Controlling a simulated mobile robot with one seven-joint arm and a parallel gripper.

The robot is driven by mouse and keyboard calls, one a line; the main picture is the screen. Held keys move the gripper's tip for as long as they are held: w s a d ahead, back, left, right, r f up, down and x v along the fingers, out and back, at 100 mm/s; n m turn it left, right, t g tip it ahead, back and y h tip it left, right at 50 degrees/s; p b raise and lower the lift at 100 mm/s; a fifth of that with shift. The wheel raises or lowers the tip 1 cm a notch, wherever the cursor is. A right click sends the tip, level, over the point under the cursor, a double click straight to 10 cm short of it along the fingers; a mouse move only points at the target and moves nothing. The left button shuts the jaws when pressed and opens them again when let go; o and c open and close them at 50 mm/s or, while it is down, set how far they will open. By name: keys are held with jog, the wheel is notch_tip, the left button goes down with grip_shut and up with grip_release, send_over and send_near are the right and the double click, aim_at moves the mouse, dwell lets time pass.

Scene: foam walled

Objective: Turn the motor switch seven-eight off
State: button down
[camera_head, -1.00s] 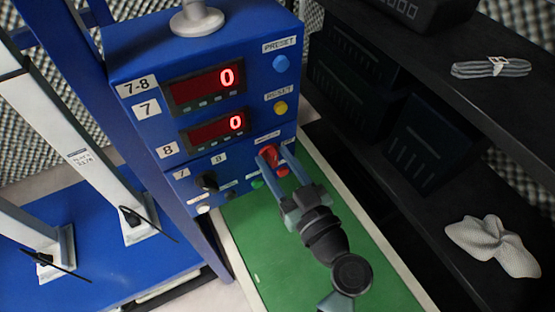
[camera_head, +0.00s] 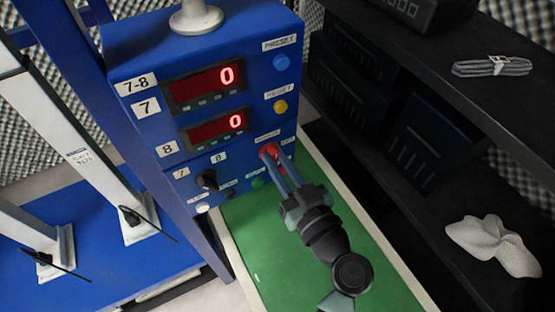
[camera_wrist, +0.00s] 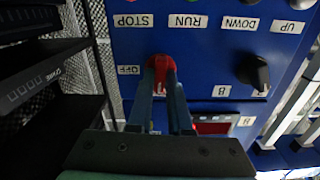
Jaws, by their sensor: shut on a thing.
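The motor switch is a red rotary knob (camera_head: 269,151) low on the front of the blue control box (camera_head: 150,60). It also shows in the wrist view (camera_wrist: 158,62), where the picture is upside down and an OFF label (camera_wrist: 130,70) sits to the knob's left. My gripper (camera_head: 272,160) reaches the panel from the front, its two grey-blue fingers shut on the red knob, one on each side. The fingers also show in the wrist view (camera_wrist: 163,80). They hide part of the knob, and I cannot tell exactly where it points.
A black selector knob (camera_head: 207,181) is left of the switch. STOP (camera_wrist: 133,20), RUN, DOWN and UP labels line the panel. A dark shelf (camera_head: 470,80) holding a white cloth (camera_head: 492,245) stands on the right. A green surface (camera_head: 290,250) lies below my arm.

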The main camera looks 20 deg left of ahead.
jog(key=m, duration=0.4)
jog(key=shift+d, duration=0.1)
jog(key=m, duration=0.4)
jog(key=shift+w+m, duration=0.1)
jog(key=shift+m, duration=0.2)
jog(key=shift+f+m+p, duration=0.2)
jog(key=shift+m+p, duration=1.7)
jog(key=shift+m, duration=2.2)
jog(key=c, duration=0.8)
grip_release()
jog(key=shift+c, duration=0.2)
jog(key=shift+d, duration=0.15)
